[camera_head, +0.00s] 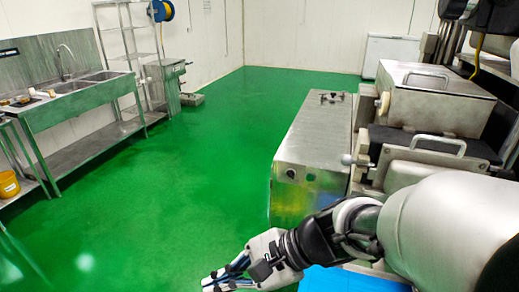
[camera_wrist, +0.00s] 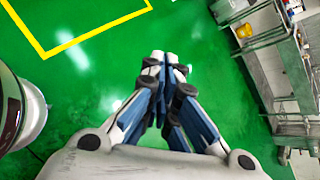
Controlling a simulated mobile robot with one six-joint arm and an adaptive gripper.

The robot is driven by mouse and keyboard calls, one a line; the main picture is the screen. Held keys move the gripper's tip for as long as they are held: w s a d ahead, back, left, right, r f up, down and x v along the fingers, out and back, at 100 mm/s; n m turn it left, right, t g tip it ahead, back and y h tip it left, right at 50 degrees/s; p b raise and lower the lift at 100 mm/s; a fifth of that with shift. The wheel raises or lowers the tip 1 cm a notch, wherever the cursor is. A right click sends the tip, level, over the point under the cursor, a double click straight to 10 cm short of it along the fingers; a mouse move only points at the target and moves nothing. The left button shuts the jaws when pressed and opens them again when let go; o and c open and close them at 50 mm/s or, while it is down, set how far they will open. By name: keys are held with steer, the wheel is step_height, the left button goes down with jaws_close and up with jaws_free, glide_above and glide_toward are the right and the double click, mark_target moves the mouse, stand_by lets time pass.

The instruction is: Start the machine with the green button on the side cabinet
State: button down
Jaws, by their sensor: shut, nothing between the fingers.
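The steel side cabinet (camera_head: 312,135) stands right of centre in the head view, beside the machine (camera_head: 438,108). A small dark round control (camera_head: 290,173) and faint marks show on its near face. I cannot make out a green button there. My gripper (camera_head: 222,281) is low in the head view, in front of and below the cabinet's near face, apart from it. In the wrist view my gripper (camera_wrist: 165,60) points over the bare green floor, its fingertips together with nothing between them. The cabinet is not visible in the wrist view.
A steel sink bench (camera_head: 85,95) runs along the left wall, with a yellow bucket (camera_head: 9,184) at its near end. A blue surface (camera_head: 350,280) lies under my arm. The green floor between bench and cabinet is clear. A yellow floor line (camera_wrist: 95,32) shows in the wrist view.

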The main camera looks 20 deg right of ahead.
mark_target(310, 178)
steer(key=w+d+m+t+y+p, duration=0.15)
steer(key=w+d+m+t, duration=0.35)
steer(key=w+m, duration=0.55)
steer(key=w+d+f+m+t+h, duration=0.2)
steer(key=w+d+m, duration=0.1)
steer(key=d+m, duration=0.2)
steer(key=w+d+f+m+t+h, duration=0.2)
steer(key=d+m, duration=0.3)
steer(key=d, duration=0.3)
steer(key=w+d+f+m+t+h, duration=0.2)
steer(key=w+d+m+t+h, duration=0.2)
steer(key=d, duration=0.3)
steer(key=shift+w+d+f+m+p, duration=0.2)
steer(key=shift+f+m+p, duration=0.15)
steer(key=shift+m, duration=0.5)
steer(key=shift+h, duration=0.25)
steer(key=shift+w+d+p, duration=0.1)
steer(key=shift+w+d, duration=0.7)
steer(key=shift+w, duration=0.4)
steer(key=shift+w+d+p, duration=0.15)
steer(key=shift+w+d, duration=0.7)
steer(key=shift+w, duration=0.35)
steer(key=shift+w+d+p, duration=0.1)
steer(key=shift+w+d, duration=0.7)
steer(key=shift+w, duration=0.4)
steer(key=shift+w, duration=0.1)
steer(key=shift+w+d, duration=0.2)
steer(key=shift+w, duration=0.05)
